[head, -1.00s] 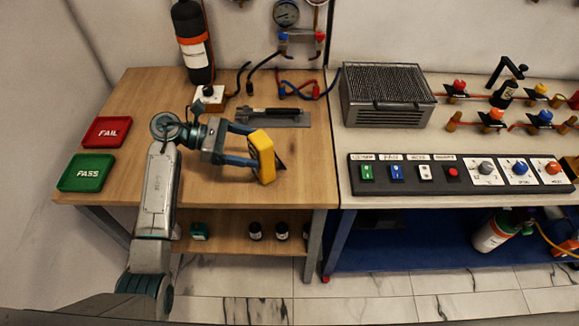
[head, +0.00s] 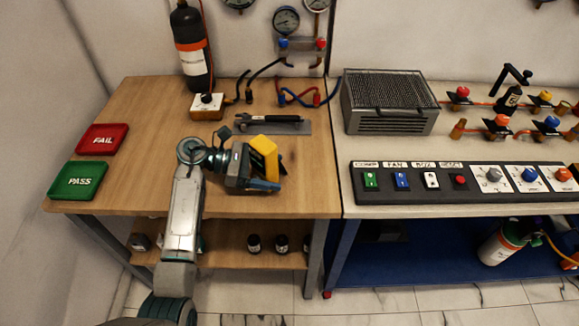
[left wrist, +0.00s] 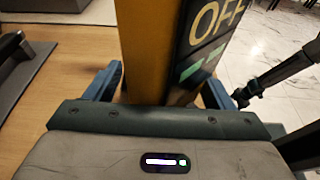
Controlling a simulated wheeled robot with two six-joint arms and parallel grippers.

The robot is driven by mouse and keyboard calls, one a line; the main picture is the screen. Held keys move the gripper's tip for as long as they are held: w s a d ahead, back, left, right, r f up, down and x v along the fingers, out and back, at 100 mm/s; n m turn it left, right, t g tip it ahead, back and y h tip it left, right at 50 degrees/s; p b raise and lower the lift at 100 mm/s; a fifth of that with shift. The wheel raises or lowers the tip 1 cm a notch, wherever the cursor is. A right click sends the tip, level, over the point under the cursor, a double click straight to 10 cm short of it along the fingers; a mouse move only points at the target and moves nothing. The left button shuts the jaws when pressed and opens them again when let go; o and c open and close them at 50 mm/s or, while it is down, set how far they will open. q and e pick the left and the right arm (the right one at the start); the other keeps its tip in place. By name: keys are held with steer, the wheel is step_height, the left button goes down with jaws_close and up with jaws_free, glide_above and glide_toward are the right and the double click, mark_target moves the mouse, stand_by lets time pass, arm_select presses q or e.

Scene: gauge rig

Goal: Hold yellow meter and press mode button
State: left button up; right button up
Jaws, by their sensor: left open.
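The yellow meter (head: 264,150) stands upright on the wooden bench, its dark face turned to the right. My left gripper (head: 268,172) is open, with its fingers on either side of the meter's lower part. In the left wrist view the meter (left wrist: 150,45) rises between the two blue fingers (left wrist: 160,90), and its dark face shows the letters "OFF". I cannot tell whether the fingers touch it. The mode button is not visible. My right gripper is out of view.
Red FAIL (head: 103,139) and green PASS (head: 56,194) trays lie at the bench's left. Behind the meter are a grey plate with a dark tool (head: 268,120) and a small box with a black knob (head: 206,113). A switch panel (head: 400,199) sits on the right bench.

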mark_target(287, 182)
arm_select(q)
steer(key=b+x, duration=0.2)
steer(key=x, duration=0.1)
steer(key=shift+d+f, duration=0.15)
steer(key=shift+f, duration=0.1)
steer(key=shift+d+b, duration=0.45)
steer(key=shift+d, duration=0.1)
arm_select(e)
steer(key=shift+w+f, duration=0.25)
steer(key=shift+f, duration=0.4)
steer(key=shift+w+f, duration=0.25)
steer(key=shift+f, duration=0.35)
arm_select(q)
steer(key=c, duration=0.5)
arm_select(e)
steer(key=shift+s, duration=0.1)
arm_select(q)
steer(key=shift+c, duration=0.2)
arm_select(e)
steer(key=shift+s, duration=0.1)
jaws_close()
